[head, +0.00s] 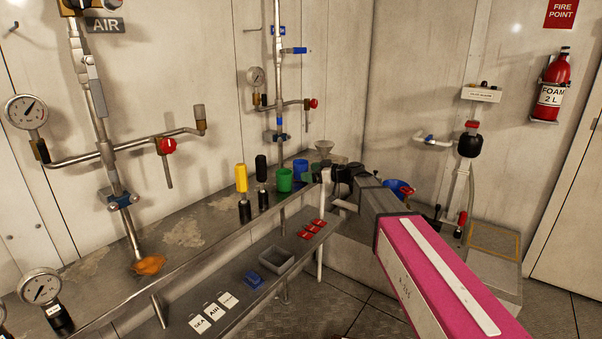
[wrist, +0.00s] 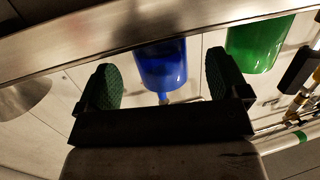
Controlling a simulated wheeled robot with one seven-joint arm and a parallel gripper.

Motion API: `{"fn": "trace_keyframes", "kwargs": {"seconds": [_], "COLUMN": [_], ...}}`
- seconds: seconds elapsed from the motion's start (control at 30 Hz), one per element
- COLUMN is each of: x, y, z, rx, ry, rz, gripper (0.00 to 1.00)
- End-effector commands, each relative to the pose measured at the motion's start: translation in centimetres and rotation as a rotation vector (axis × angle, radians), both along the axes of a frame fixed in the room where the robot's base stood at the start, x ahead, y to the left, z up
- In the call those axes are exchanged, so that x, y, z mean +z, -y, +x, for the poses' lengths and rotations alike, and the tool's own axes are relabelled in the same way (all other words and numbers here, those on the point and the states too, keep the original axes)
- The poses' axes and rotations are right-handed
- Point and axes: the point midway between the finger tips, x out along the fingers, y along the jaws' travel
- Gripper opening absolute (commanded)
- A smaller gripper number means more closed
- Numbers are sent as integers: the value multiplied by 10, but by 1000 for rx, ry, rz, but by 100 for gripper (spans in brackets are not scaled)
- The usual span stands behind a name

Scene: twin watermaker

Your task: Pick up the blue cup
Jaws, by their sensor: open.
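The blue cup (head: 300,167) stands on the metal bench beside the green cup (head: 284,180), partly behind it. In the wrist view the blue cup (wrist: 162,62) appears between the two green-padded fingers of my gripper (wrist: 163,78), with a visible gap on each side. The green cup (wrist: 257,45) lies just beyond the right finger there. In the head view my gripper (head: 322,172) is just right of the blue cup, with its fingertips partly hard to make out. My gripper is open and holds nothing.
A grey funnel (head: 324,149) stands just behind my gripper. Yellow (head: 241,178) and black (head: 261,168) bottles stand left of the cups. Pipes and gauges line the wall. A lower shelf holds a grey tray (head: 270,262), a blue block (head: 254,279) and red tags (head: 311,229).

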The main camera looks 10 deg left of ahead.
Motion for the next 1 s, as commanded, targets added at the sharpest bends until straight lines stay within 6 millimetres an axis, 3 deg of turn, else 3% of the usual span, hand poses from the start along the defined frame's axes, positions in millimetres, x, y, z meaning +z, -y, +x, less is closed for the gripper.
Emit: {"fn": "trace_keyframes", "kwargs": {"seconds": [0.33,0.6,0.67,0.77,0.8,1.0], "x": [-9,-9,-9,-9,-9,-9], "y": [-42,-46,-46,-46,-46,-46], "z": [11,11,10,11,11,11], "rx": [3,1,1,1,1,1], "ry": [0,0,0,0,0,0], "rz": [0,0,0,0,0,0], "gripper": [93,93,77,44,39,39]}}
